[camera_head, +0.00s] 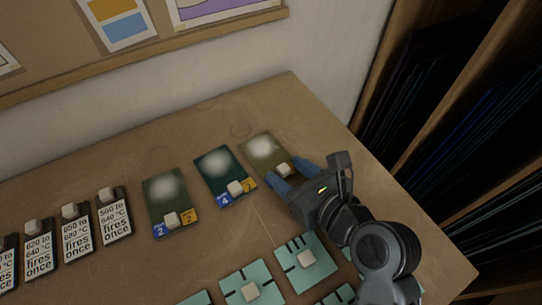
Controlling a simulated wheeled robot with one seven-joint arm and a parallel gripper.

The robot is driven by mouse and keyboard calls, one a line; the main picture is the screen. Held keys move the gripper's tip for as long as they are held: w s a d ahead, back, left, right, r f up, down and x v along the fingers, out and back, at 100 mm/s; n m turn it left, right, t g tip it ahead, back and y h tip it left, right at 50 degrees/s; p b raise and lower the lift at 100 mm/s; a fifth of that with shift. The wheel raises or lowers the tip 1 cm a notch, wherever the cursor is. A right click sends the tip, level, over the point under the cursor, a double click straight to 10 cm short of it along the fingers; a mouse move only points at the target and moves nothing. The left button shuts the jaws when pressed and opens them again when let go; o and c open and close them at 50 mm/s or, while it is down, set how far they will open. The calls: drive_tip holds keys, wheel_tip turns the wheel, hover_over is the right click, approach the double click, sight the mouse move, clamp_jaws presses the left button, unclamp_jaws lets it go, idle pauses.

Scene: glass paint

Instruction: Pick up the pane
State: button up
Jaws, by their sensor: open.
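Three glass panes lie in a row on the table. The rightmost is an olive-green pane (262,144) with a pale cloudy patch and a whitish block (283,170) near its front edge. The middle one is a dark teal pane (213,181), and the left one is a dark green pane (155,213). Each also has a pale patch, a block and blue and yellow number tags. My gripper (285,173) is open, its blue fingers on either side of the block of the olive-green pane. The gripper hides that pane's front end. I cannot tell whether the fingers touch it.
Pale teal tiles with dark marks (295,282) lie in front, partly under my arm. A wall rises behind the table (320,120); dark slotted racks (420,100) stand at the right.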

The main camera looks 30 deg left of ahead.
clamp_jaws()
idle(0.3)
